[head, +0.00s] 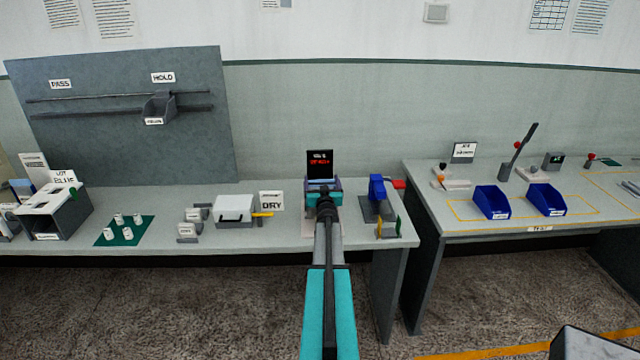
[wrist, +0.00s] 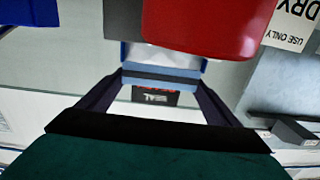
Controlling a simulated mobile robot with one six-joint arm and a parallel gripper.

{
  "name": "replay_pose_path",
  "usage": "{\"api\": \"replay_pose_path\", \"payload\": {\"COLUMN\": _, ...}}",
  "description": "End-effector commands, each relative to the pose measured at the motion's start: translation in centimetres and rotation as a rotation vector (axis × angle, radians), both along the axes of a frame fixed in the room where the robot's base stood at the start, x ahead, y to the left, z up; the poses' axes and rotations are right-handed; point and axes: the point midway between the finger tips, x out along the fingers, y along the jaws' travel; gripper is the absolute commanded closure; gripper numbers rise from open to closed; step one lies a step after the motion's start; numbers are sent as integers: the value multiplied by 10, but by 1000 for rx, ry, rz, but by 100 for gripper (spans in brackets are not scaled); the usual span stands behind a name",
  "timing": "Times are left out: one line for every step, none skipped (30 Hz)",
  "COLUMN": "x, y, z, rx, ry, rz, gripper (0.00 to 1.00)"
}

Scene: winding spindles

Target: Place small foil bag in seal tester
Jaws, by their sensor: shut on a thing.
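In the wrist view my gripper (wrist: 160,78) has both fingers around a narrow pale blue-grey strip, which I take to be the small foil bag (wrist: 160,73). The black display (wrist: 155,96) shows between the fingers. In the head view the fingertips are hidden, and I cannot tell whether the bag touches the tester.
A blue device (head: 377,188) stands close on the right. A DRY sign (head: 271,201) and a white box (head: 234,208) stand on the left. A large red block (wrist: 200,25) fills the wrist view's top middle. A second table (head: 470,222) with blue bins is on the right.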

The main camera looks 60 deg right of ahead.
Motion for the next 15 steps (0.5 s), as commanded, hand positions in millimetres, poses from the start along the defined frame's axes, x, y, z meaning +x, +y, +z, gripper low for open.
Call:
{"api": "replay_pose_path", "payload": {"x": 0, "y": 0, "z": 0, "rx": 0, "ry": 0, "rz": 0, "gripper": 48}}
{"api": "replay_pose_path", "payload": {"x": 0, "y": 0, "z": 0, "rx": 0, "ry": 0, "rz": 0, "gripper": 48}}
{"api": "replay_pose_path", "payload": {"x": 0, "y": 0, "z": -1, "rx": 0, "ry": 0, "rz": 0, "gripper": 48}}
{"api": "replay_pose_path", "payload": {"x": 0, "y": 0, "z": -2, "rx": 0, "ry": 0, "rz": 0, "gripper": 48}}
{"api": "replay_pose_path", "payload": {"x": 0, "y": 0, "z": -3, "rx": 0, "ry": 0, "rz": 0, "gripper": 48}}
{"api": "replay_pose_path", "payload": {"x": 0, "y": 0, "z": -4, "rx": 0, "ry": 0, "rz": 0, "gripper": 48}}
{"api": "replay_pose_path", "payload": {"x": 0, "y": 0, "z": -4, "rx": 0, "ry": 0, "rz": 0, "gripper": 13}}
{"api": "replay_pose_path", "payload": {"x": 0, "y": 0, "z": -3, "rx": 0, "ry": 0, "rz": 0, "gripper": 8}}
{"api": "replay_pose_path", "payload": {"x": 0, "y": 0, "z": -3, "rx": 0, "ry": 0, "rz": 0, "gripper": 1}}
{"api": "replay_pose_path", "payload": {"x": 0, "y": 0, "z": -3, "rx": 0, "ry": 0, "rz": 0, "gripper": 0}}
{"api": "replay_pose_path", "payload": {"x": 0, "y": 0, "z": -3, "rx": 0, "ry": 0, "rz": 0, "gripper": 0}}
{"api": "replay_pose_path", "payload": {"x": 0, "y": 0, "z": -3, "rx": 0, "ry": 0, "rz": 0, "gripper": 0}}
{"api": "replay_pose_path", "payload": {"x": 0, "y": 0, "z": -3, "rx": 0, "ry": 0, "rz": 0, "gripper": 0}}
{"api": "replay_pose_path", "payload": {"x": 0, "y": 0, "z": -3, "rx": 0, "ry": 0, "rz": 0, "gripper": 0}}
{"api": "replay_pose_path", "payload": {"x": 0, "y": 0, "z": -3, "rx": 0, "ry": 0, "rz": 0, "gripper": 0}}
